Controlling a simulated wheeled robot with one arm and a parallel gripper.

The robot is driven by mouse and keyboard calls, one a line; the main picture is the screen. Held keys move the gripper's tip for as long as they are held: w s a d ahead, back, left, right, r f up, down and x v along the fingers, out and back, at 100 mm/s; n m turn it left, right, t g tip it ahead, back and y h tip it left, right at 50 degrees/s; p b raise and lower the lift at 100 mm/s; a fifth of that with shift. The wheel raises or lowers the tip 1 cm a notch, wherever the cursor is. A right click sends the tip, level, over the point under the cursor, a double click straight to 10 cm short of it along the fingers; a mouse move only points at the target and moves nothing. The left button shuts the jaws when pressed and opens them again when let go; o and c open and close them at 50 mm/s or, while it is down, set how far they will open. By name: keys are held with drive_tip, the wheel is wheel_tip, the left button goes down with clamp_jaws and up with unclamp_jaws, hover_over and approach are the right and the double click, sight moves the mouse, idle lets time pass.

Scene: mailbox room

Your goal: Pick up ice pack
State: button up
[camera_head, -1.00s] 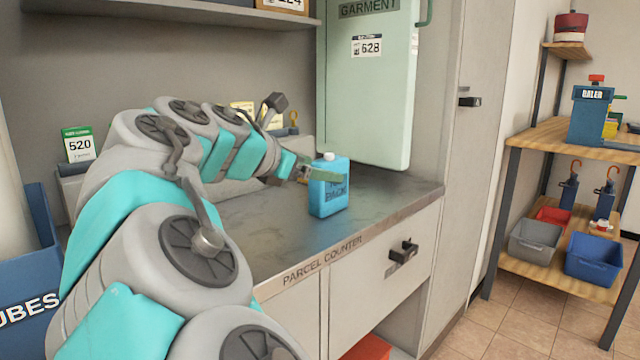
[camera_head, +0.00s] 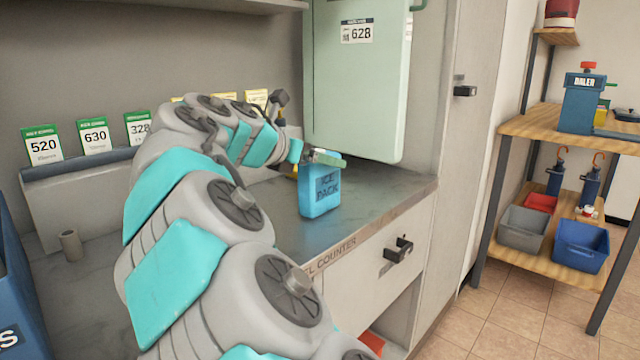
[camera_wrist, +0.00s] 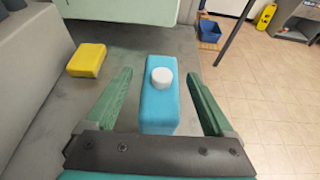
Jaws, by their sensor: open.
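The ice pack (camera_head: 320,190) is a blue, upright block with dark "ICE PACK" lettering, standing on the counter. The wrist view shows it from above, with its white round cap (camera_wrist: 162,77) and blue top (camera_wrist: 159,106). My gripper (camera_head: 328,160) is at the top of the ice pack in the head view and hides its cap there. In the wrist view my gripper (camera_wrist: 163,88) is open, with one green finger on each side of the ice pack. A gap shows between the pack and each finger.
The grey parcel counter (camera_head: 385,195) holds the pack near its front edge. A yellow block (camera_wrist: 87,60) lies to the left in the wrist view. Numbered cards (camera_head: 95,137) stand along the back.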

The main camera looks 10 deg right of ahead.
drive_tip(key=x, duration=0.3)
drive_tip(key=shift+d, duration=0.15)
clamp_jaws()
idle(0.6)
